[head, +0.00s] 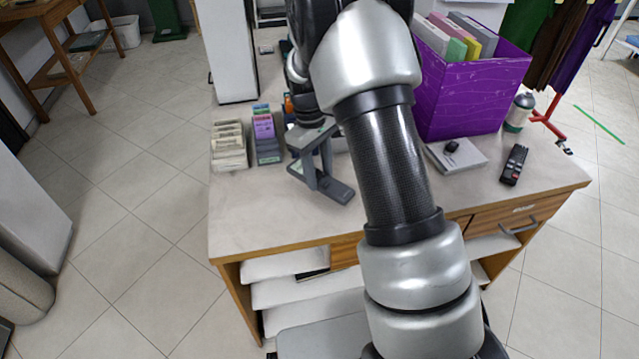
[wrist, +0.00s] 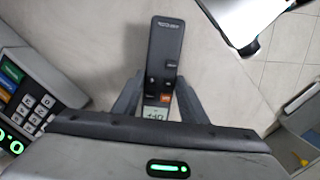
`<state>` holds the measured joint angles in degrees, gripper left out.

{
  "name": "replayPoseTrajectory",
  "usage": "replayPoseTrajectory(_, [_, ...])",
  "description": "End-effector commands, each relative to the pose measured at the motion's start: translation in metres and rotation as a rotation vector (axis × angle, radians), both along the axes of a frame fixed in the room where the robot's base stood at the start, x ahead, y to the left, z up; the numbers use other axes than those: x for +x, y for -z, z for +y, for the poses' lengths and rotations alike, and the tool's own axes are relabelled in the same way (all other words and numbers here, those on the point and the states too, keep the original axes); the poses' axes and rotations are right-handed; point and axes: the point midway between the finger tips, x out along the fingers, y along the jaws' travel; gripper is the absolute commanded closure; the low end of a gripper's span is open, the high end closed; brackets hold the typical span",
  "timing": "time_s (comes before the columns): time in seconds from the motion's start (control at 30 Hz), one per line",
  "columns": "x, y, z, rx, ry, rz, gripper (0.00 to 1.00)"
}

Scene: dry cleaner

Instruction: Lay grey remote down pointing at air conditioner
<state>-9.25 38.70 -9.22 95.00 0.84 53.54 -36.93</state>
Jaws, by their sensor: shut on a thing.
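My gripper (head: 317,168) points down over the left part of the counter (head: 262,215). It is shut on a dark grey remote (head: 335,188), which lies flat at counter height; I cannot tell whether it touches the top. No air conditioner can be made out with certainty in either view.
Card boxes (head: 230,146) and a purple-labelled stack (head: 265,135) stand left of my gripper. A keypad device (wrist: 30,95) is at the wrist view's left. A purple bin (head: 470,90), grey pad (head: 470,158) and black remote (head: 515,165) are at right. The counter's front left is clear.

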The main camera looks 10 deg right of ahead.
Motion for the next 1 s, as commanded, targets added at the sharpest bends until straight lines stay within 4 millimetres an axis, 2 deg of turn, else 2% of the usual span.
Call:
replayPoseTrajectory(0.2, [-0.001,0.031,0.0,-0.002,0.0,0.004,0.87])
replayPoseTrajectory(0.57, [0.0,0.036,0.0,-0.001,0.001,0.001,0.87])
replayPoseTrajectory(0.6, [0.0,0.035,0.0,-0.001,0.001,0.001,0.56])
replayPoseTrajectory(0.7, [0.0,0.035,0.0,-0.001,0.001,0.001,0.43])
replayPoseTrajectory(1.0, [0.0,0.033,0.0,-0.001,0.001,0.001,0.43])
